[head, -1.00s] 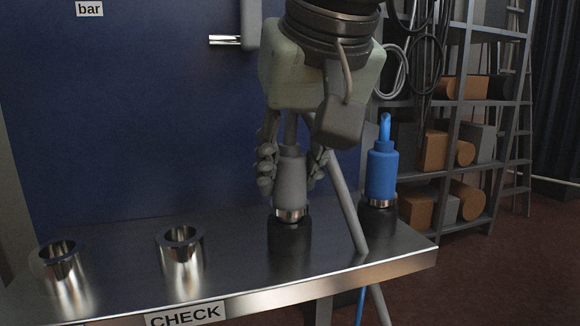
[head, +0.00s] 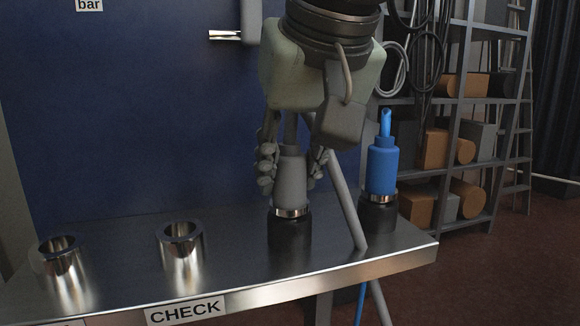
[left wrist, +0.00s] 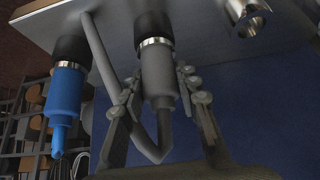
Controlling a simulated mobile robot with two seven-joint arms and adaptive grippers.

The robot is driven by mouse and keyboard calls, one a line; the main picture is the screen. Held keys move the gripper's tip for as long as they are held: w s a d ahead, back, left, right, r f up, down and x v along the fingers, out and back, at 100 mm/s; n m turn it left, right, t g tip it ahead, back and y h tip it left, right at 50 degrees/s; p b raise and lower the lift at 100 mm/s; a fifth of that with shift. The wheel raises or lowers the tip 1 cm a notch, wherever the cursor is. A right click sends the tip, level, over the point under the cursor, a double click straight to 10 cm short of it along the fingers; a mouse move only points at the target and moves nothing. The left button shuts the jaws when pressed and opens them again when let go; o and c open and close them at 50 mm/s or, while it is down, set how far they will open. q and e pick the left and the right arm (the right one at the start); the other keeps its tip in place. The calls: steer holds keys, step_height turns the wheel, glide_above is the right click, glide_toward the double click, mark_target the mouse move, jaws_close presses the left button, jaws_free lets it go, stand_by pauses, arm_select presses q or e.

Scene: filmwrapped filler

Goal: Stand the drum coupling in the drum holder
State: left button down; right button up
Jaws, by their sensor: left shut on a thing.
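A grey coupling (head: 291,178) with a shiny metal ring stands upright at a black cylindrical base (head: 289,237) on the metal shelf. My left gripper (head: 291,168) is shut around its grey body from above. The left wrist view shows the gripper (left wrist: 162,95) with its fingers on both sides of the grey coupling (left wrist: 158,76). I cannot tell whether the black base is a holder or part of the coupling. No readable label marks a drum holder. My right gripper is not in view.
A blue coupling (head: 382,167) stands in a similar black base (head: 378,215) to the right. Two open, empty metal cups (head: 181,248) (head: 60,266) stand to the left. The shelf (head: 120,235) bears a CHECK label (head: 185,310). A grey hose (head: 345,205) slants past its front edge.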

arm_select(q)
steer(key=c, duration=1)
jaws_free()
steer(key=shift+c, duration=0.2)
